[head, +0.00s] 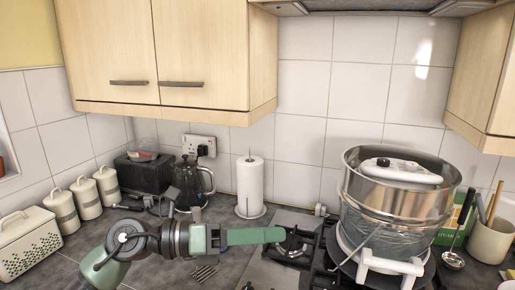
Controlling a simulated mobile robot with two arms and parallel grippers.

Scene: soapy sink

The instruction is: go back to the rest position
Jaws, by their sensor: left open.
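My left arm comes in low at the left, and its gripper (268,236) points right with a green finger seen side-on. It is open, with nothing visible between its fingers. It hovers over the front of the worktop, near the left edge of the hob (290,222).
A large metal pot (400,203) stands on the hob at right, with a white object (401,171) on top. A paper towel roll (250,186), a black kettle (191,183) and white canisters (62,208) stand behind. Wall cupboards (201,55) hang above. A utensil pot (490,240) is at far right.

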